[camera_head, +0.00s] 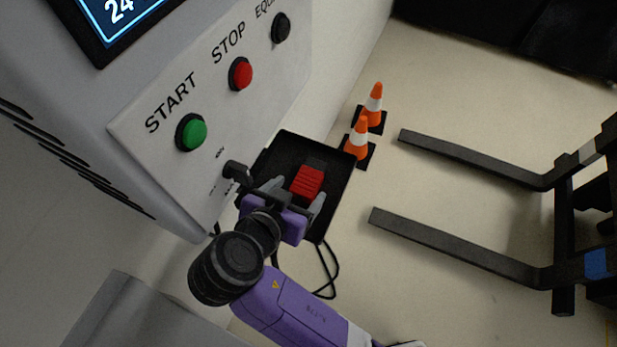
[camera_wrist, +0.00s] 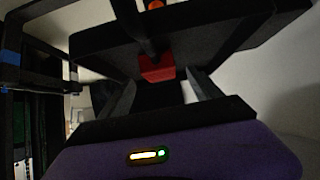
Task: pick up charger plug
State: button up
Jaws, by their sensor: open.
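The charger plug (camera_head: 308,181) shows as a red ribbed block at the black tray-like holder beside the charging station. In the wrist view the red plug (camera_wrist: 157,68) sits just beyond and between my fingertips, under a dark overhanging shape. My gripper (camera_head: 297,196) is open, with its grey fingers on either side of the plug's near end. The gripper also shows in the wrist view (camera_wrist: 158,90), its two fingers apart. I cannot tell whether the fingers touch the plug. Part of the plug's near end is hidden by the gripper.
The charging station's panel (camera_head: 225,100) with green and red buttons stands close on the left. The black tray (camera_head: 338,172) surrounds the plug area. A black cable (camera_head: 333,262) hangs below.

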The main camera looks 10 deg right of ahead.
aim_at(306, 185)
jog(key=x, duration=0.4)
jog(key=shift+f, duration=0.1)
jog(key=shift+c, duration=0.2)
jog(key=c, duration=1.4)
grip_shut()
jog(key=shift+d, duration=0.1)
